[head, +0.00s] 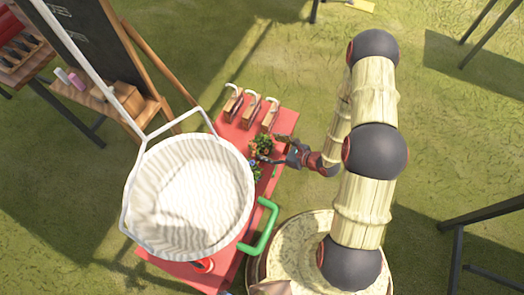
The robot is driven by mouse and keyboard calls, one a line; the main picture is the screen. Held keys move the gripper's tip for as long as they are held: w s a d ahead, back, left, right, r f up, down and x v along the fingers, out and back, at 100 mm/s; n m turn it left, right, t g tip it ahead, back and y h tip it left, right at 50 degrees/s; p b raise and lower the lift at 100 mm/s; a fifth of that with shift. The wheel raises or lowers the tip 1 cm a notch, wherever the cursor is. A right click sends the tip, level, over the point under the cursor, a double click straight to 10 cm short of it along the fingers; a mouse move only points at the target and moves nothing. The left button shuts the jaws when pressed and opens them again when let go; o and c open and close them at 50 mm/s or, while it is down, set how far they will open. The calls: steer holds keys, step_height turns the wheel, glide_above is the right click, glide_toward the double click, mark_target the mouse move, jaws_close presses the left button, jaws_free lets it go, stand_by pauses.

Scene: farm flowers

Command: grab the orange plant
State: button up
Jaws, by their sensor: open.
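The orange plant (261,144), a small green clump with orange flowers, sits on the red table (238,136) near its right edge. My gripper (272,149) reaches in from the right with its fingers spread, one toward the back of the plant and one toward its front. The fingertips are at or very near the leaves; I cannot tell whether they touch. A second plant with bluish flowers (256,170) stands just in front of the orange one, partly hidden by the white bucket.
A large white bucket (170,165) with a tall handle covers much of the table's left side. Several small wooden boxes (250,108) stand at the back. A green handle (266,232) sticks out at the front right. A chalkboard stand (100,45) is at the left.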

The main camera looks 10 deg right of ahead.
mark_target(262, 148)
steer(key=b+x, duration=0.1)
steer(key=x, duration=0.3)
steer(key=shift+s+b, duration=0.2)
steer(key=shift+b, duration=0.1)
steer(key=shift+w+a+f, duration=0.25)
steer(key=shift+w+a, duration=0.1)
steer(key=shift+w, duration=0.05)
steer(key=shift+c, duration=0.2)
steer(key=c, duration=1.1)
steer(key=shift+r, duration=0.1)
steer(key=shift+c, duration=0.5)
